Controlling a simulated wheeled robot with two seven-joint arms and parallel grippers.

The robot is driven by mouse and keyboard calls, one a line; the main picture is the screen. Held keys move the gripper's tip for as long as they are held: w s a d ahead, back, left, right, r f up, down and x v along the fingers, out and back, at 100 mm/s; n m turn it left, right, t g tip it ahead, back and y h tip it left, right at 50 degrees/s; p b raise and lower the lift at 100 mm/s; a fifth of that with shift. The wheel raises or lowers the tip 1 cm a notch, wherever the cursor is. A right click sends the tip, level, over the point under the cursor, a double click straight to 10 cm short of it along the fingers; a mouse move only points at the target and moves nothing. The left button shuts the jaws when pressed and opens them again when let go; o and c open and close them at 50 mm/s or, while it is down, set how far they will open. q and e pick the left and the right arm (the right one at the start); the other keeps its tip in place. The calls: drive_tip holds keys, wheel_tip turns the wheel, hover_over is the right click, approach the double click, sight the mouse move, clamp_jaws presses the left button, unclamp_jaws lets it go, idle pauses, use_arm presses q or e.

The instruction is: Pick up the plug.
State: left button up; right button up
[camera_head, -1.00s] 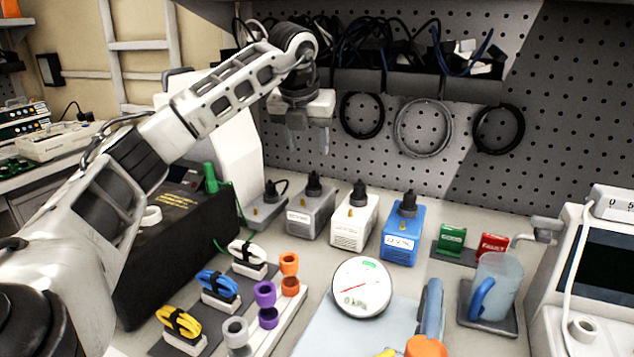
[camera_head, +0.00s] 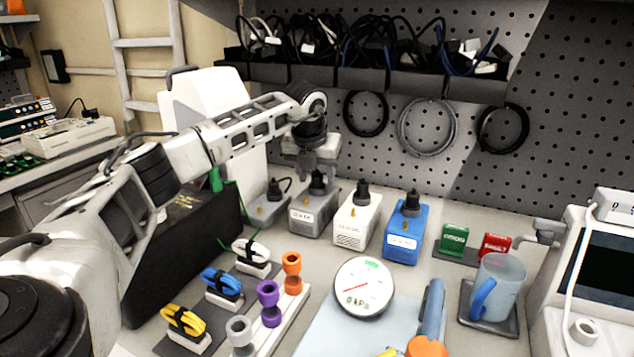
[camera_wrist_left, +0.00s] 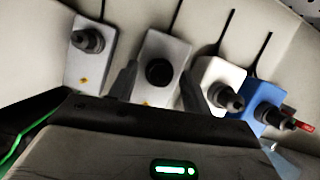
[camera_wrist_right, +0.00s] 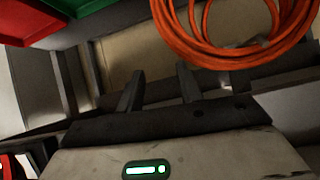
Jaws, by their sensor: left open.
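Several black plugs stand upright in small boxes in a row: one on a low grey box (camera_head: 274,190), one on a taller grey box (camera_head: 312,222), one on a white box (camera_head: 352,228) and one on a blue box (camera_head: 404,240). My left gripper (camera_head: 318,174) is open over the taller grey box, pointing down. In the left wrist view that box's plug (camera_wrist_left: 159,72) lies between the two fingers, apart from both. The right finger is close to the white box. My right gripper (camera_wrist_right: 161,82) shows only in its own wrist view, fingers apart and empty.
Yellow, blue and white cable bundles (camera_head: 220,282) and coloured cups (camera_head: 269,305) stand at front left. A round gauge (camera_head: 362,286), a mug (camera_head: 497,287) and a monitor (camera_head: 600,270) are to the right. Pegboard stands behind. Orange cable loops (camera_wrist_right: 215,35) hang near my right gripper.

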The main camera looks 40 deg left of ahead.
use_arm(q)
clamp_jaws()
